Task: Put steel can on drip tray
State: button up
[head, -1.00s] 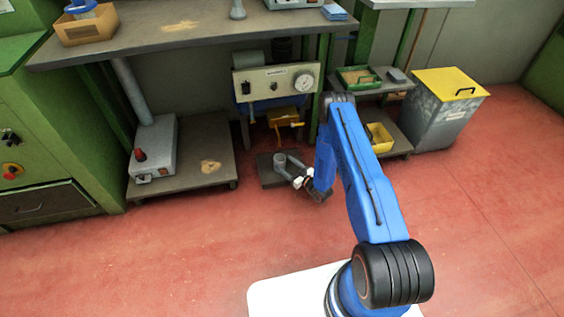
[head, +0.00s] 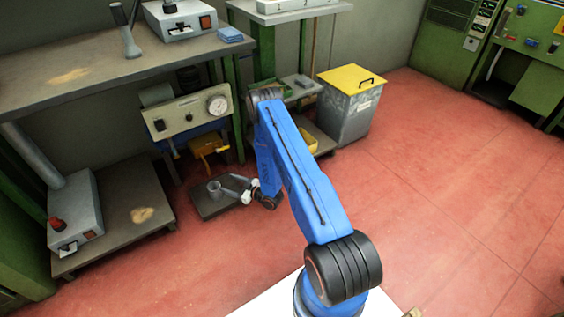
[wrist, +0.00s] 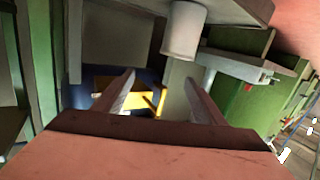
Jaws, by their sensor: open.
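A small grey steel can (head: 214,187) stands upright on a flat dark tray (head: 203,208) on the floor, which looks like the drip tray. My gripper (head: 236,187) is just to the right of the can, low over the tray's right side. The wrist view looks upside down: the can (wrist: 183,32) hangs from the tray (wrist: 235,10) at the top. There the two fingers of my gripper (wrist: 160,78) are spread with nothing between them. The can lies beyond the fingertips, apart from them.
A panel with a gauge (head: 187,113) and a yellow part (head: 208,148) stand behind the tray. A low platform (head: 125,205) carries a grey box (head: 75,215) at left. A grey bin with a yellow lid (head: 350,78) stands at right. The red floor is open at right.

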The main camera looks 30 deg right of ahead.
jog(key=w+d+r+g+h, duration=0.15)
jog(key=w+r, duration=0.25)
jog(key=r, duration=0.8)
jog(key=w+d+r+g+h, duration=0.1)
jog(key=w+d+r+h, duration=0.15)
jog(key=r, duration=0.85)
jog(key=s+d+r+m+g+h, duration=0.15)
jog(key=s+r, duration=0.25)
jog(key=r, duration=0.7)
jog(key=s+r+m+h, duration=0.1)
jog(key=s+r+h, duration=0.25)
jog(key=r, duration=0.65)
jog(key=s+a+r+m+g, duration=0.1)
jog(key=s+r, duration=0.6)
jog(key=s, duration=0.4)
jog(key=s+r+m+g, duration=0.1)
jog(key=s+r+g, duration=0.1)
jog(key=s+r, duration=0.65)
jog(key=s+a+m+g, duration=0.1)
jog(key=s+a, duration=0.1)
jog(key=s, duration=1.3)
jog(key=s+a+m+g, duration=0.1)
jog(key=s+a, duration=0.1)
jog(key=s, duration=1.3)
jog(key=shift+s+a+g+y, duration=0.15)
jog(key=shift+a+g+y, duration=0.15)
jog(key=shift+g, duration=0.1)
